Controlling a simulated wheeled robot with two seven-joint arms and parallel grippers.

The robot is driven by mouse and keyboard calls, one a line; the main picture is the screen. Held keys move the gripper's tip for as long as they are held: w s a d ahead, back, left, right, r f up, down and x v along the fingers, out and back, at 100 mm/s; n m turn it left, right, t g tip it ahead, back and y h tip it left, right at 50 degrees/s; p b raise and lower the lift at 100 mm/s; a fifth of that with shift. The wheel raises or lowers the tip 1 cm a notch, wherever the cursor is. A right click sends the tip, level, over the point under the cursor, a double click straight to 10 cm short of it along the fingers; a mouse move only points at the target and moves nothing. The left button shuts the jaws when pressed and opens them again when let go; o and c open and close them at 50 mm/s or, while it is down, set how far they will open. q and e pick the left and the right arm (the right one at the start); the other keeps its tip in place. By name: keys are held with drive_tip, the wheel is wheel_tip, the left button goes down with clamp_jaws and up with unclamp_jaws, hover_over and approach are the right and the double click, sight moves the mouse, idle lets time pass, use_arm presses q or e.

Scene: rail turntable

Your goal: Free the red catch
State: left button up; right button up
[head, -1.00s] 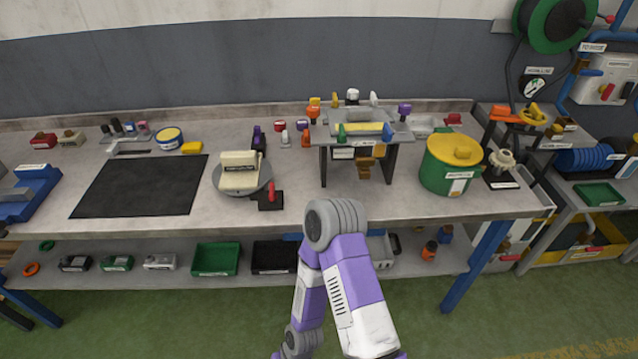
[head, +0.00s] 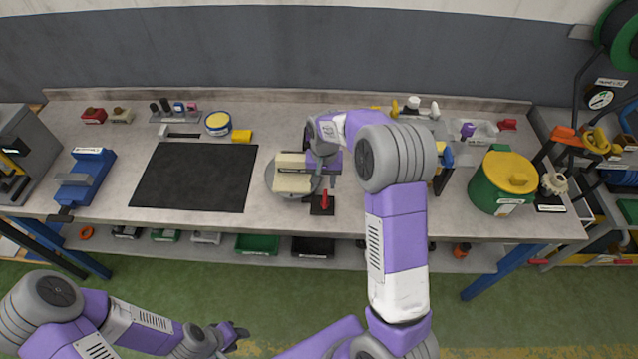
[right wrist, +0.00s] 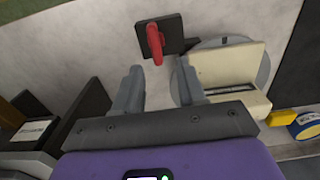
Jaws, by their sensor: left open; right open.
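The red catch (head: 325,199) stands on a small black base (head: 316,210) at the front edge of the round grey turntable (head: 270,180). It also shows in the right wrist view, where the red catch (right wrist: 154,42) lies beyond the fingertips. A cream block (head: 291,183) sits on the turntable. My right gripper (head: 322,184) is open above and just behind the catch. In the right wrist view my right gripper (right wrist: 158,72) has empty space between its fingers and appears apart from the catch. My left gripper (head: 240,334) is open, low in front of the bench.
A black mat (head: 195,177) lies left of the turntable. A green bin with a yellow lid (head: 510,175) stands on the right. My right arm hides much of the stand behind it. The bench front between turntable and bin is clear.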

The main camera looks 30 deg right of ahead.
sight(325, 196)
drive_tip(key=s+f, duration=0.1)
drive_tip(key=f, duration=0.1)
drive_tip(key=shift+s+f, duration=0.3)
drive_tip(key=shift+s, duration=0.05)
drive_tip(key=f, duration=0.2)
drive_tip(key=shift+w+f, duration=0.3)
drive_tip(key=shift+f, duration=0.3)
drive_tip(key=shift+s+f, duration=0.1)
clamp_jaws()
